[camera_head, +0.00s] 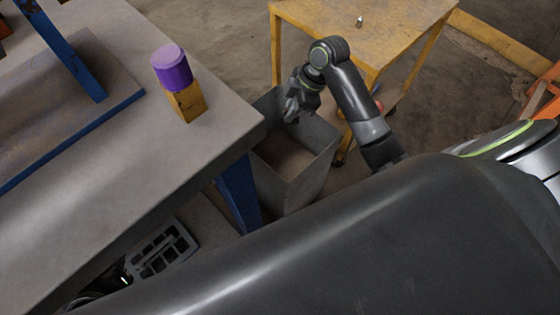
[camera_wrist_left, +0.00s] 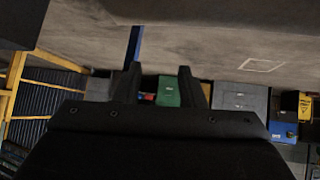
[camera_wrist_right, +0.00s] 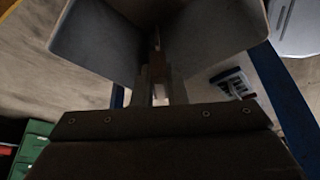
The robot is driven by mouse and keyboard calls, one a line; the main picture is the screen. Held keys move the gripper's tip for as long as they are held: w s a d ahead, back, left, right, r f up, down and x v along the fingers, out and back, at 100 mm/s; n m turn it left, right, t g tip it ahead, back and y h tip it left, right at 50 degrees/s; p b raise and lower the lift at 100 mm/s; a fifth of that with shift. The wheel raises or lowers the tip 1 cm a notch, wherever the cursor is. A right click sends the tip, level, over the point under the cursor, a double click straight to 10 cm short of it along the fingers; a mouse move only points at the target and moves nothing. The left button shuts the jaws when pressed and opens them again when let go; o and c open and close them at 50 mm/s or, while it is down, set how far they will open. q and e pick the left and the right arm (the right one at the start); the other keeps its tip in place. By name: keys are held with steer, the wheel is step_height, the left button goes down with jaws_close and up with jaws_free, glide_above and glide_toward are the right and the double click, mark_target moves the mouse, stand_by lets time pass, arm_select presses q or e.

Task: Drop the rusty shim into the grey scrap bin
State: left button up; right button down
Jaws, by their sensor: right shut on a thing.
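The grey scrap bin (camera_head: 305,185) stands on the floor between the workbench and a yellow table, with its open top showing. My right gripper (camera_head: 292,110) points down at the far side of the bin's mouth. In the right wrist view my right gripper (camera_wrist_right: 160,88) is shut on a thin brownish piece, the rusty shim (camera_wrist_right: 157,66), with the bin's grey walls (camera_wrist_right: 100,40) around it. The shim cannot be made out in the head view. My left gripper (camera_wrist_left: 158,82) shows in its wrist view with its fingers apart and nothing between them.
A purple cylinder (camera_head: 172,68) sits on a yellow block (camera_head: 186,101) on the grey workbench (camera_head: 110,165). The yellow table (camera_head: 400,30) behind the bin bears a small object (camera_head: 360,21).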

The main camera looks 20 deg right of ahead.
arm_select(q)
steer(key=shift+w+a+r+t+y+b, duration=0.15)
steer(key=shift+w+a+r+t+b, duration=0.05)
steer(key=shift+w+r+t, duration=0.65)
steer(key=shift+w+a+r+t+y+b, duration=0.2)
steer(key=shift+w+r+t, duration=0.4)
steer(key=shift+r, duration=0.4)
arm_select(e)
steer(key=shift+f, duration=0.35)
steer(key=c, duration=1.4)
jaws_free()
steer(key=shift+o, duration=0.2)
steer(key=shift+r, duration=0.1)
